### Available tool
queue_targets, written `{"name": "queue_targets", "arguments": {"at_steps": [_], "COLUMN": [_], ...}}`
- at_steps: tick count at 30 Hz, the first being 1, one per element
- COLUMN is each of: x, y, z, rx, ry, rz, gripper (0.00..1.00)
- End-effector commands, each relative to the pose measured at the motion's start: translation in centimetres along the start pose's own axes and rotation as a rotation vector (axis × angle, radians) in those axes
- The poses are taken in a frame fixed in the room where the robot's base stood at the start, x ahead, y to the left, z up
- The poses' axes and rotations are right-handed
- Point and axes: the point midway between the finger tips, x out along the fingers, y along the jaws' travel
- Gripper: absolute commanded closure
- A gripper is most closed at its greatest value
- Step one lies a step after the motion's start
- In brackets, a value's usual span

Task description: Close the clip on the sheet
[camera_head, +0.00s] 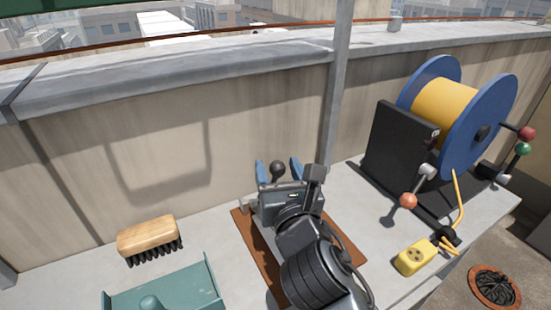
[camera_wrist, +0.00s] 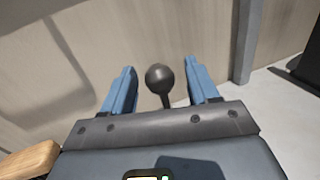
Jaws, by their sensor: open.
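A dark ball knob (camera_head: 278,169) on a thin stem stands up between the fingers of my gripper (camera_head: 277,161). In the wrist view the knob (camera_wrist: 160,77) and its stem show between the two blue fingers of my gripper (camera_wrist: 160,66), with a gap on each side. My gripper is open and does not appear to touch the knob. What the stem is fixed to, probably the clip, is hidden behind my gripper. A brown flat board or sheet (camera_head: 246,232) lies on the bench under my arm, largely covered by it.
A wooden brush (camera_head: 147,237) and a green tray (camera_head: 175,291) lie left on the grey bench (camera_head: 220,240). A blue and yellow cable reel (camera_head: 443,107) with ball-ended handles stands right, its yellow socket (camera_head: 415,257) in front. A wall and grey post (camera_head: 337,90) rise behind.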

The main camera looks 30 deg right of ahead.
Motion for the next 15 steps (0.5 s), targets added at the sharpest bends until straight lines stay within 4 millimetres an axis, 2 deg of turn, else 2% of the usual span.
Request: {"name": "queue_targets", "arguments": {"at_steps": [3, 6, 15], "x": [1.6, 2.4, 2.8], "y": [0.0, 0.0, 0.0], "z": [0.1, 0.0, 0.0], "rx": [0.000, 0.000, -0.001], "ry": [-0.001, -0.001, 0.000], "rz": [-0.001, 0.000, 0.000], "gripper": [0.41, 0.41, 0.41]}}
